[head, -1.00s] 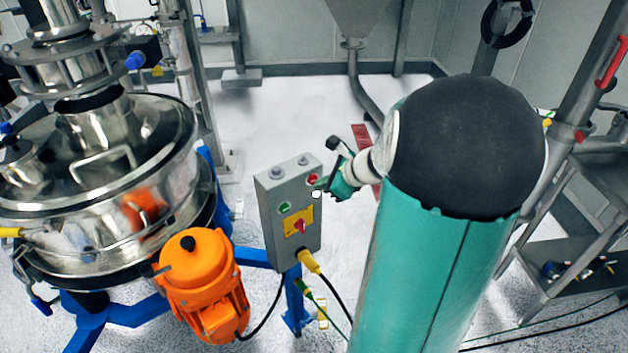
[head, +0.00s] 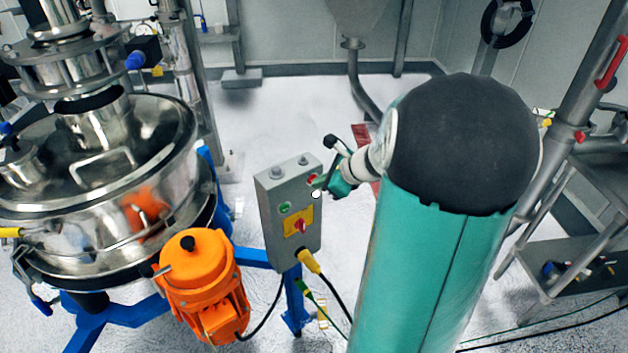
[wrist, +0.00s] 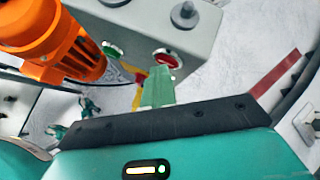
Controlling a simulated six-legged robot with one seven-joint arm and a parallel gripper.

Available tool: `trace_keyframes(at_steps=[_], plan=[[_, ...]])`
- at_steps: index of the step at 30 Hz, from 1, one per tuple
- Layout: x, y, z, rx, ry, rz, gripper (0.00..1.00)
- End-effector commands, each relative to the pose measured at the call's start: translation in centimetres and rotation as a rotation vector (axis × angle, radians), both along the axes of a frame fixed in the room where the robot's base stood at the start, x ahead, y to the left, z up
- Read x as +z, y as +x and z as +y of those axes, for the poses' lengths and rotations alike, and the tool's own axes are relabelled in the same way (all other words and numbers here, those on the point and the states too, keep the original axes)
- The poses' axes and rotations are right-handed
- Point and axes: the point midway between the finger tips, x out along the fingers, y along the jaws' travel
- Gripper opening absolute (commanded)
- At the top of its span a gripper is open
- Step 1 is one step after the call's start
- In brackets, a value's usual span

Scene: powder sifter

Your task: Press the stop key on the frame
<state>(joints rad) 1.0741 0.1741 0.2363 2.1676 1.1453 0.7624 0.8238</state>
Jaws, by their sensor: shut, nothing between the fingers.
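The grey control box (head: 268,205) stands on a blue post. Its red stop key (head: 312,178) is at the upper right of its front face, partly covered by my gripper. A green key (head: 285,208) sits to its left, with a red knob on a yellow plate (head: 299,221) below. My gripper (head: 319,185) is shut and empty, its tip at the red key. In the wrist view, the green fingertips (wrist: 157,88) reach toward the red key (wrist: 167,59) and overlap its lower edge. I cannot tell whether they touch it.
An orange motor (head: 203,285) and a steel sifter (head: 95,190) stand left of the box. A yellow plug (head: 309,261) with a black cable hangs beneath it. A steel rack (head: 570,255) is at the right. Pale floor is open behind the box.

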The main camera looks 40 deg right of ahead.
Motion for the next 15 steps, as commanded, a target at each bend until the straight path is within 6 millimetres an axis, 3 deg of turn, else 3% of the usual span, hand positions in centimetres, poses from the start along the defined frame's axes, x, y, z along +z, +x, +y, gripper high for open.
trace_keyframes(at_steps=[15], plan=[[0.0, -1.4, 0.1, 0.001, -0.001, 0.000, 0.00]])
